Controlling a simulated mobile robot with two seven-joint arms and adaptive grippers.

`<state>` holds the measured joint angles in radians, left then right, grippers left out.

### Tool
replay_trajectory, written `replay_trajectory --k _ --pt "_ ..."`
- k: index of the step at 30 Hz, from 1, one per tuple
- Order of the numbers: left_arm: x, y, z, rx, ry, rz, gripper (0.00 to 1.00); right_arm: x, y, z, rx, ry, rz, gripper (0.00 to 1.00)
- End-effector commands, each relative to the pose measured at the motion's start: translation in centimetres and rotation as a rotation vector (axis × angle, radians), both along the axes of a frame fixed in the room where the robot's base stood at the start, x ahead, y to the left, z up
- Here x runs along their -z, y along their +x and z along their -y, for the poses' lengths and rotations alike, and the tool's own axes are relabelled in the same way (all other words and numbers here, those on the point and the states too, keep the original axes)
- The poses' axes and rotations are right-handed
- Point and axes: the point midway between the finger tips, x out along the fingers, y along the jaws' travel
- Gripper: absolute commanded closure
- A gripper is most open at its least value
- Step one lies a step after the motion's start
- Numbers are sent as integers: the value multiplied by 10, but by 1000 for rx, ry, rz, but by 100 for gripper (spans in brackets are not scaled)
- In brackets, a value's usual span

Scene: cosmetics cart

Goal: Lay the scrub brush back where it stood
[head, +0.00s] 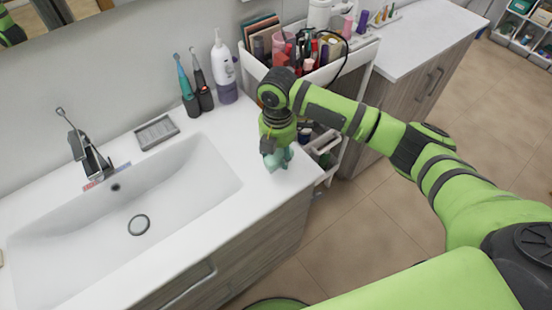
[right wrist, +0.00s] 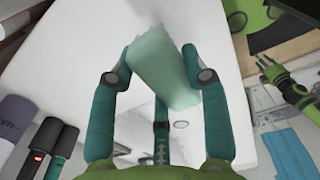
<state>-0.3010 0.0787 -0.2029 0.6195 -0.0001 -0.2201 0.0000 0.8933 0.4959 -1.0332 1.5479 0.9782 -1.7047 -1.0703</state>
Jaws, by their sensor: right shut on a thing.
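The scrub brush (right wrist: 165,66) shows in the right wrist view as a pale mint-green block. My right gripper (right wrist: 157,75) is shut on it, with teal fingers on both sides and one behind. In the head view my right gripper (head: 276,148) points down over the right end of the white washbasin counter (head: 290,180). The brush is small there and hard to tell from the fingers. I cannot tell whether it touches the counter.
A grey soap dish (head: 157,132), two electric toothbrushes (head: 193,88) and a white-and-purple bottle (head: 224,70) stand along the back of the counter. The basin (head: 140,200) lies to the left. A cart (head: 335,70) full of cosmetics stands behind my right arm.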

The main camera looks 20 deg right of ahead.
Motion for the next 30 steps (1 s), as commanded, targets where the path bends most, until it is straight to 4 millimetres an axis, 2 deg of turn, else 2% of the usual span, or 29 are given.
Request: replay_trajectory --k 5,13,25,26,27,30 --pt "-5 1 -2 -2 3 1 60 8 5 -3 1 -1 -2 79" --pt "-17 1 -2 -3 3 2 60 41 5 -3 0 -1 0 79" --pt "-14 2 -2 -4 3 3 60 48 5 -2 0 -1 0 79" --pt "-15 2 -2 -3 3 3 60 47 5 -2 0 -2 2 41" --pt "-15 2 -2 -3 3 3 60 47 5 -2 0 -2 1 30" --pt "-15 2 -2 -3 3 3 60 47 5 -2 0 -1 0 30"
